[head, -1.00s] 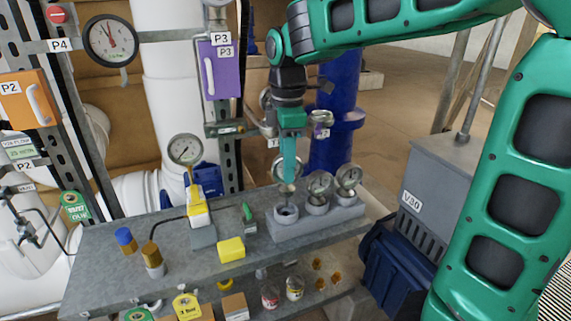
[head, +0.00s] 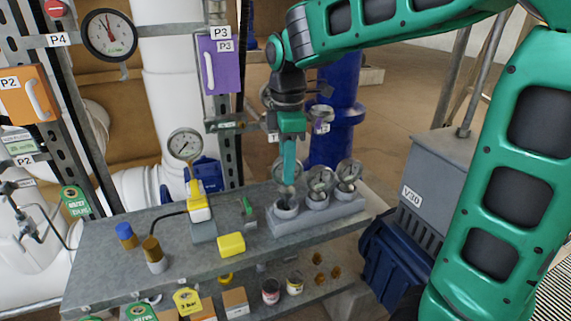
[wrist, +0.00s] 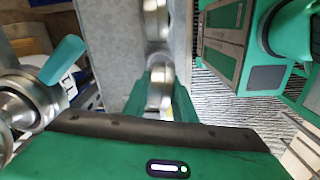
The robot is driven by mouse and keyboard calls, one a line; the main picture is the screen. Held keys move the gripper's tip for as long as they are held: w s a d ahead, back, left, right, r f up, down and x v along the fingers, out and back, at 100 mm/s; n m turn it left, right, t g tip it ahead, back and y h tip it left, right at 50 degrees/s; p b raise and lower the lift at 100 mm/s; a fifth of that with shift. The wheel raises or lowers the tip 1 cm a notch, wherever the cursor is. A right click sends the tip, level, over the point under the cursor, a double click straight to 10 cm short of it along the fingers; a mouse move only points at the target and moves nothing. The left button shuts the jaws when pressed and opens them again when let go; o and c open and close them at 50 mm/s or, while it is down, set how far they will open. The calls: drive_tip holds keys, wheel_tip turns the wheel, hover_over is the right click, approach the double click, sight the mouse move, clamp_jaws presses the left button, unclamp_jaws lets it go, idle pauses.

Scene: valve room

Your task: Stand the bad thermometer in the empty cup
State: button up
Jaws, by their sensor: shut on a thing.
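My gripper (head: 287,180) points straight down at the left end of the grey rack (head: 335,212), shut on the bad thermometer (head: 278,168). Its round dial shows partly behind the teal fingers. The empty cup (head: 286,211) is directly below the fingertips; whether the stem is inside it is hidden. In the wrist view, the metal dial edge of the thermometer (wrist: 160,95) shows between the green fingers. Two other thermometers (head: 320,179) (head: 349,172) stand in the middle and right cups.
The grey bench (head: 110,262) also holds a yellow block (head: 231,244), a blue-capped cylinder (head: 125,235), a brown-topped cylinder (head: 153,252) and a yellow-and-white gauge stand (head: 198,205). A blue pipe (head: 335,110) rises behind the rack. A grey V30 cabinet (head: 430,190) stands at right.

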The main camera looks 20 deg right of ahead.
drive_tip(key=shift+f, duration=2.2)
idle(0.8)
drive_tip(key=o, duration=1)
wheel_tip(320, 180, up, 11)
drive_tip(key=shift+f, duration=0.15)
drive_tip(key=s+d+f+m, duration=0.4)
drive_tip(key=s+d+m, duration=0.1)
drive_tip(key=s+m, duration=0.2)
drive_tip(key=s+d+f+m, duration=0.5)
drive_tip(key=s+d+m, duration=0.1)
drive_tip(key=s, duration=0.3)
drive_tip(key=s+d+f+m, duration=0.4)
drive_tip(key=s+d+m, duration=0.2)
drive_tip(key=s+m, duration=0.2)
drive_tip(key=shift+s+d+f+m, duration=0.1)
drive_tip(key=shift+d+f+m, duration=0.1)
drive_tip(key=shift+m, duration=0.3)
